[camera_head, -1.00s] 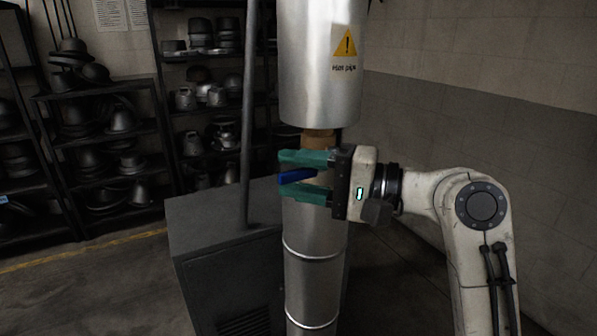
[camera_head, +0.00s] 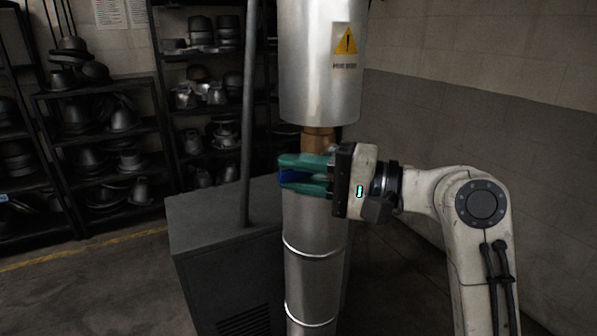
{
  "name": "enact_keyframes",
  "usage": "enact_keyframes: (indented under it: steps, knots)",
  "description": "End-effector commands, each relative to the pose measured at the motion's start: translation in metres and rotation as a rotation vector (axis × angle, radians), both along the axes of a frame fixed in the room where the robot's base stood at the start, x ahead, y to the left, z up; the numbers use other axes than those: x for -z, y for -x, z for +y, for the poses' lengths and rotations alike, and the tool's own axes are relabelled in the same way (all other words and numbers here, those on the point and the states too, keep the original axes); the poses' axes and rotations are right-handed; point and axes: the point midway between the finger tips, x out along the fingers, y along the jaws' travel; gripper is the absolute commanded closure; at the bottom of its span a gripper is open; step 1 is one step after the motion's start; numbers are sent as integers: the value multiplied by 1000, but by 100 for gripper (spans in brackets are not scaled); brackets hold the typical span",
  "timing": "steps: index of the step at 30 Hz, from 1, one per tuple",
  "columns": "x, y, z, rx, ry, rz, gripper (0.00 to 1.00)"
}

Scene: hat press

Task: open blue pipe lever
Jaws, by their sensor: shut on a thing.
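The blue pipe lever (camera_head: 296,178) is in front of the silver pipe, at the gap below the pipe's wide upper section. My gripper (camera_head: 290,176) comes from the right. Its green fingers are shut on the lever, one above and one below. Only a bit of blue shows between the fingers; the rest of the lever is hidden by them. The silver pipe (camera_head: 312,262) stands upright behind the gripper, with a brass-coloured piece (camera_head: 318,140) just above the fingers.
The wide upper pipe (camera_head: 320,70) carries a yellow warning sign (camera_head: 346,40). A grey metal cabinet (camera_head: 215,215) stands left of the pipe, with a thin dark pole (camera_head: 248,120) rising by it. Shelves of hat forms (camera_head: 100,170) are at the back left. A wall is at right.

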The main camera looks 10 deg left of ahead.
Motion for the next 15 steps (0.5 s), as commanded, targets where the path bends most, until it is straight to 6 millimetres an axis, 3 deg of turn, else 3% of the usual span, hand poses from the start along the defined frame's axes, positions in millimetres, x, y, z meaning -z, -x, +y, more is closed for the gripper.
enact_keyframes:
  steps: [15]
  knots:
    - [-14,0,-1,-1,-116,85,100]
